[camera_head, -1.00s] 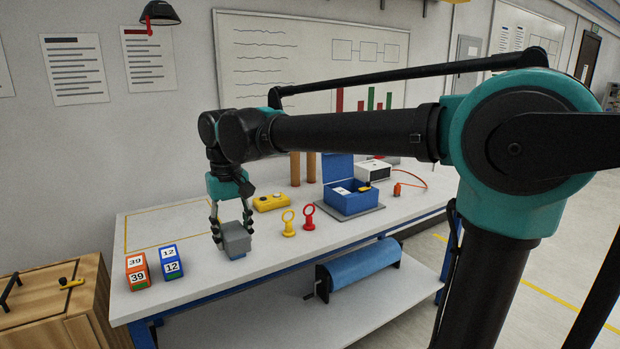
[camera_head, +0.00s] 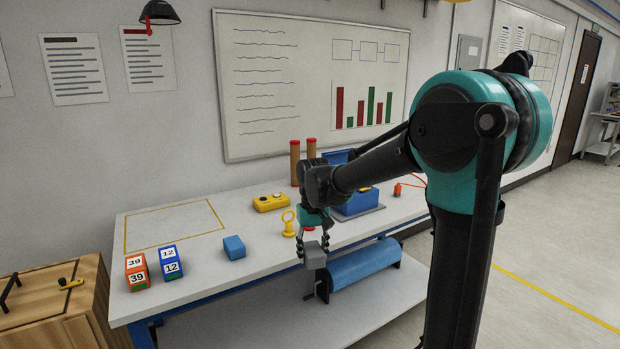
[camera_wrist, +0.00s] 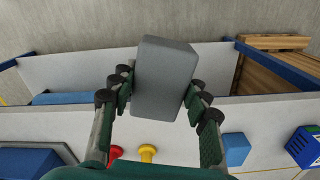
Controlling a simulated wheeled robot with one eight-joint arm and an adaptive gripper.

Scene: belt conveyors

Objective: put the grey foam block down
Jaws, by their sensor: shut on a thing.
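The grey foam block (camera_head: 313,260) is in my gripper (camera_head: 313,246) in the head view, held in the air at the bench's front edge. In the wrist view the block (camera_wrist: 167,78) sits tilted between the two fingers of my gripper (camera_wrist: 158,90), with a pad against each side. It appears out past the front edge of the white bench top (camera_head: 190,259), with the lower shelf (camera_wrist: 190,68) behind it. Nothing visible touches it from below.
A blue block (camera_head: 234,247) lies on the bench, with numbered orange (camera_head: 137,272) and blue (camera_head: 171,262) cubes to its left. A yellow-outlined area (camera_head: 172,228) is bare.

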